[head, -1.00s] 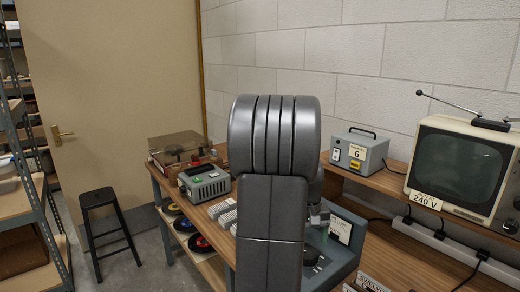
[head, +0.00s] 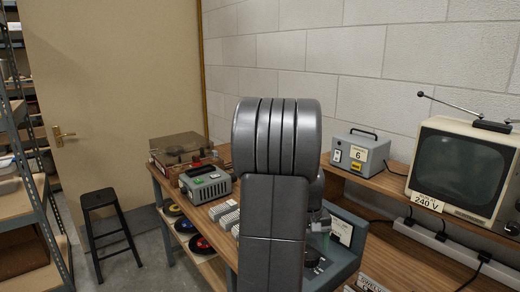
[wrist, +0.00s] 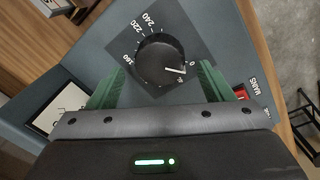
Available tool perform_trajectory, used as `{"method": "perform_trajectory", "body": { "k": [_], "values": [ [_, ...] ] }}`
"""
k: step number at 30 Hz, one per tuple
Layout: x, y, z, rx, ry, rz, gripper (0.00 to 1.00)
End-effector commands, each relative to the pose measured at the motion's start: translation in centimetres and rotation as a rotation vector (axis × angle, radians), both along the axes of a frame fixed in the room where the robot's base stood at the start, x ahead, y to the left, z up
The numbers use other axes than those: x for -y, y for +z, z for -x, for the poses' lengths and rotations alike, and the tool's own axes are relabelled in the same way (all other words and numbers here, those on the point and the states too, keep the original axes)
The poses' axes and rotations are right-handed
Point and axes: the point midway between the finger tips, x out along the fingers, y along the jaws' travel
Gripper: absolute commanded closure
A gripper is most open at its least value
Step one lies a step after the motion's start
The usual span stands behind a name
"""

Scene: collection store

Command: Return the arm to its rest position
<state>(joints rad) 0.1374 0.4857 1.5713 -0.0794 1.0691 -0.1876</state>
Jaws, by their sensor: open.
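My gripper (wrist: 158,88) shows in the wrist view with its two green fingers apart, one on each side below a black round knob (wrist: 160,58). Nothing is held between the fingers; whether they touch the knob I cannot tell. The knob sits on a blue-grey panel (wrist: 85,65) with a printed scale, and its white pointer line lies near the 0 mark. In the head view my arm fills the middle and hides most of my gripper and part of the blue-grey unit (head: 346,262).
A red switch (wrist: 241,93) marked MAINS sits on the panel. A black stool (head: 100,200) and shelving (head: 30,190) stand left. A wall is behind.

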Motion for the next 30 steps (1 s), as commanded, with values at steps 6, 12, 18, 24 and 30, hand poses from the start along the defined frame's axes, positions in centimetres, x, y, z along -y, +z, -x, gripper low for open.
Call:
{"method": "perform_trajectory", "body": {
  "k": [6,12,18,24,30],
  "values": [
    [-0.3,4.4,0.0,0.005,0.001,0.001,0.26],
    [-0.6,8.4,0.0,0.006,0.001,0.001,0.26],
    [-0.9,11.5,0.1,-0.001,0.002,0.0,0.26],
    [-0.5,6.9,0.2,-0.006,0.001,0.0,0.26],
    [-0.2,2.9,0.1,-0.006,0.0,0.0,0.26]
  ]
}}
